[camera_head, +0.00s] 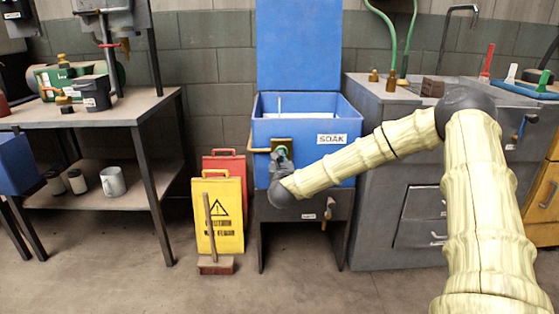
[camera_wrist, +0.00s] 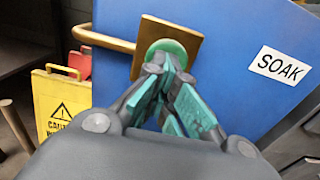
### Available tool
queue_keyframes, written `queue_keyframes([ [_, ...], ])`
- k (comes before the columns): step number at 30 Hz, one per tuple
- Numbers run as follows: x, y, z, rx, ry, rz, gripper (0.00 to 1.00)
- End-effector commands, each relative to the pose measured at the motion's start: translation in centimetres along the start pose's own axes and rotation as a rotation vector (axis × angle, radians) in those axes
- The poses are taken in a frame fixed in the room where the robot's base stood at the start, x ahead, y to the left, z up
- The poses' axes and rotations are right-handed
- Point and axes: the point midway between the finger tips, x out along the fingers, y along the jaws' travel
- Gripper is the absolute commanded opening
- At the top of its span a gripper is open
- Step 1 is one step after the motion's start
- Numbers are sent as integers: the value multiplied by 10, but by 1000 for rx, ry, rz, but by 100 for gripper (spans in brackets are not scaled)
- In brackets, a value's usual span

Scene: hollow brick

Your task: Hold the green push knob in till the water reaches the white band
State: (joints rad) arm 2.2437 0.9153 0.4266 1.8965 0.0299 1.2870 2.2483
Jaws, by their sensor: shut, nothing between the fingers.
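The blue SOAK tank (camera_head: 262,134) stands against the back wall with its lid up; it also fills much of the wrist view (camera_wrist: 225,50). The green push knob (camera_wrist: 168,47) sits on a brass plate (camera_wrist: 143,36) on the tank's front. My gripper (camera_wrist: 167,62) is shut and empty, its fingertips at the knob's lower edge, seemingly against it. Whether the knob is pressed in, I cannot tell. In the head view my gripper (camera_head: 281,158) covers most of the knob. Pale edging shows inside the tank, but I cannot make out the white band or water level.
A brass pipe (camera_wrist: 102,40) runs left from the plate. A yellow caution sign (camera_head: 230,225), a red sign (camera_head: 225,162) and a broom (camera_head: 215,266) stand left of the tank. A grey sink unit (camera_head: 375,215) is close on the right, a workbench (camera_head: 120,108) on the left.

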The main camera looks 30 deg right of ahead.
Motion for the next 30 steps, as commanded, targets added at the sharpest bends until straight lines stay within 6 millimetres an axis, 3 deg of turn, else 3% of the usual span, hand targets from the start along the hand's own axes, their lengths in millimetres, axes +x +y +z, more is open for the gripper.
queue_keyframes([
  [8, 3, -2, 6, 3, -10, -6, 0],
  [14, -11, 3, 3, 4, -7, -2, 0],
  [30, -104, 18, 3, 2, -1, 14, 0],
])
